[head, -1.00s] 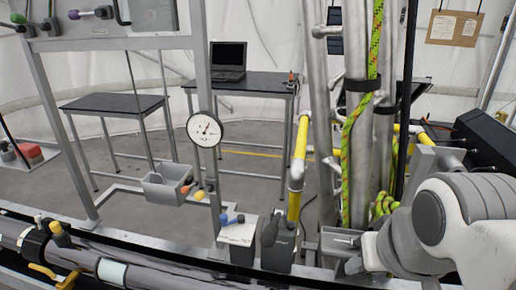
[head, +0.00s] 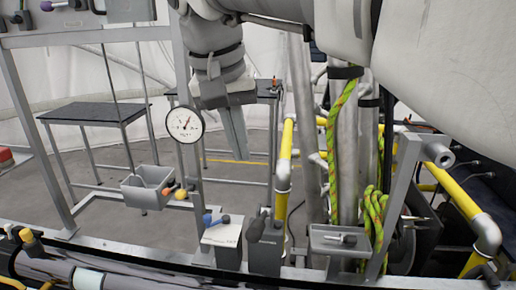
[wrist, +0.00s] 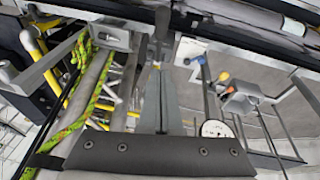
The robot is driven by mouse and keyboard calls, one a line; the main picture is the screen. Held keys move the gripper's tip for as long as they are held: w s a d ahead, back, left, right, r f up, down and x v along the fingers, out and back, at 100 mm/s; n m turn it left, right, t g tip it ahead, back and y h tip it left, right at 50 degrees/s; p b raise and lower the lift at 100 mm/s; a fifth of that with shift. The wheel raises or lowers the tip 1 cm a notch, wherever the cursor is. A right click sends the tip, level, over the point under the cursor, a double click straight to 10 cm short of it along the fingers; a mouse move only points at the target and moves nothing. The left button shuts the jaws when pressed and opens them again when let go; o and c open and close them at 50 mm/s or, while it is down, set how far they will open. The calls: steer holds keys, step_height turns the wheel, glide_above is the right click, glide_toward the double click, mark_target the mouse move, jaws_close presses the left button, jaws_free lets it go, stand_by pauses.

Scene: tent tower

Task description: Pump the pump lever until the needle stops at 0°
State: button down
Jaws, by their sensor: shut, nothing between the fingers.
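The round white gauge (head: 184,124) hangs on a grey post, and its dark needle points up and slightly right. Its scale is too small to read. It also shows in the wrist view (wrist: 216,129), partly cut off by my gripper's body. The dark pump lever (head: 257,226) stands upright on a dark grey box (head: 264,251) at the front rail. It also appears at the top of the wrist view (wrist: 162,24). My gripper (head: 239,154) points down, shut and empty, in the air above the lever and apart from it in the picture.
A pale box with a blue lever (head: 216,220) stands left of the pump box. A grey bin (head: 146,190) with orange and yellow knobs is farther left. A yellow pipe (head: 285,150) and metal columns with a green rope (head: 334,140) rise to the right. A small tray (head: 340,240) is on the rail.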

steer(key=b, duration=0.2)
glide_above(255, 222)
steer(key=w, duration=0.1)
steer(key=f, duration=1)
steer(key=shift+a, duration=0.3)
steer(key=shift+s+f, duration=0.6)
steer(key=shift+f, duration=0.25)
steer(key=shift+s+d+f, duration=0.1)
steer(key=shift+s+f, duration=0.25)
steer(key=shift+f, duration=0.25)
steer(key=shift+f, duration=0.25)
